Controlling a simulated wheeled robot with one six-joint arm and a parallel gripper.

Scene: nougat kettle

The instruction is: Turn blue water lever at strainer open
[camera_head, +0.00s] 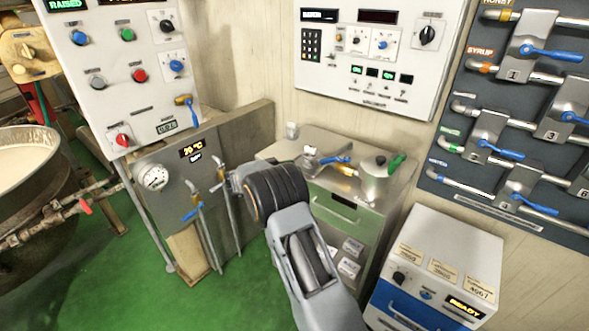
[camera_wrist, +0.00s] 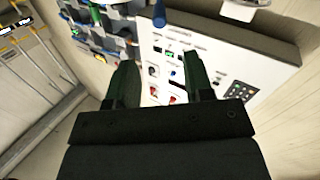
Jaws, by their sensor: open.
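A blue lever (camera_head: 338,159) sits beside a small metal fitting (camera_head: 310,161) on top of the steel cabinet, just beyond my wrist in the head view. No readable label marks this fitting as the strainer. In the head view the fingers cannot be made out.
A lidded pot (camera_head: 378,182) with a green handle shares the steel cabinet top (camera_head: 394,150). A dark wall panel (camera_head: 450,105) with several blue-levered pipes is at right. A white machine (camera_head: 450,255) stands in front. A kettle (camera_head: 30,185) stands left; the green floor is clear.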

